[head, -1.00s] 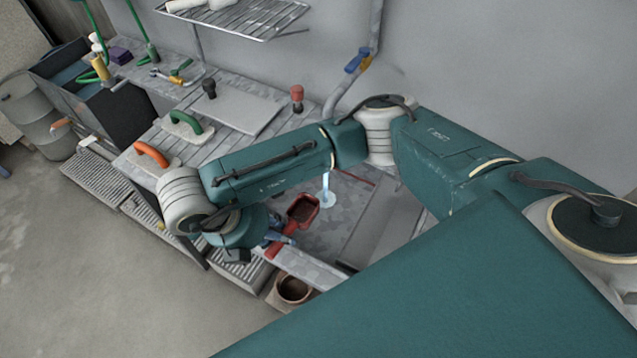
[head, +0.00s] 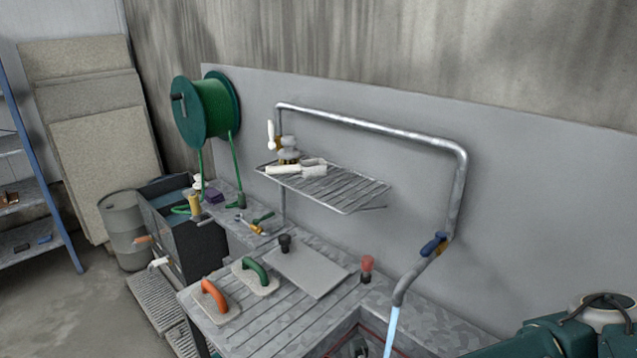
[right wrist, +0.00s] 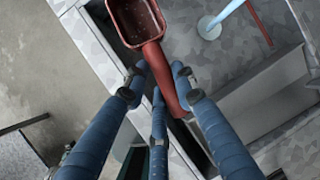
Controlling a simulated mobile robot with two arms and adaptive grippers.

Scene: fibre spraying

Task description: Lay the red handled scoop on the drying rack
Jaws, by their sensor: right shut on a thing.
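The red handled scoop (right wrist: 154,55) shows in the right wrist view, its square red pan at the top and its handle running down between my fingers. My right gripper (right wrist: 160,88) is shut on the handle, with the blue fingers around it. The scoop is above the sink area. The drying rack (head: 345,190), a wire shelf on the wall panel in the head view, holds white items at its left end, and its right part is bare. The head view shows neither the scoop nor my grippers.
A bent pipe (head: 370,124) runs above and right of the rack, down to a blue-handled tap (head: 433,244) with a pale blue stream (head: 392,330). The bench below carries orange- and green-handled floats (head: 215,302) and a red-knobbed tool (head: 366,268). A green hose reel (head: 207,106) hangs left.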

